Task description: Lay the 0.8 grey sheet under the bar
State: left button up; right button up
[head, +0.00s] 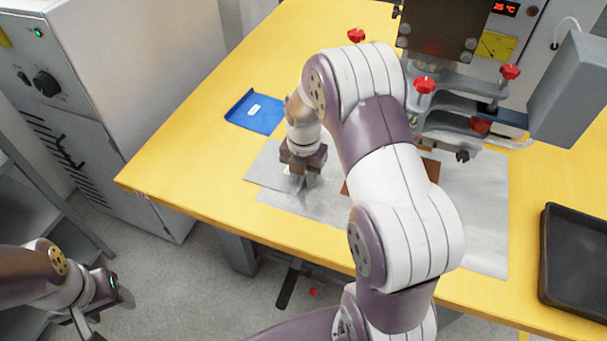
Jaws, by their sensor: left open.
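A small grey sheet (266,168) lies on the yellow table, over the left end of a larger pale grey sheet (480,210). My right gripper (300,180) points down over the right part of the small sheet. Its fingertips are close to the sheet; whether they are shut on it cannot be told. The grey bar assembly with red knobs (462,118) stands to the right, above the larger sheet. My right arm hides part of it and much of the larger sheet. My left gripper (88,326) is open, low at the left, away from the table and partly cut off.
A blue folder-like piece with a white label (255,112) lies at the table's left. A brown piece (431,170) shows behind my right arm. A black tray (580,262) sits at the right edge. A grey cabinet (105,110) stands left of the table.

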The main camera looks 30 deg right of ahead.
notch_tip(320, 180, up, 12)
jog(key=p, duration=0.2)
jog(key=s+a+f+m, duration=0.1)
jog(key=s+m, duration=0.3)
jog(key=m, duration=0.4)
jog(key=s+a+f+m+t, duration=0.1)
jog(key=s+a+m, duration=0.3)
jog(key=m, duration=0.5)
jog(key=s+a+f+m, duration=0.1)
jog(key=s+a+m, duration=0.2)
jog(key=s+m, duration=0.2)
jog(key=m, duration=0.3)
jog(key=shift+s+f+m, duration=0.15)
jog(key=shift+s+m, duration=0.15)
jog(key=shift+m, duration=0.1)
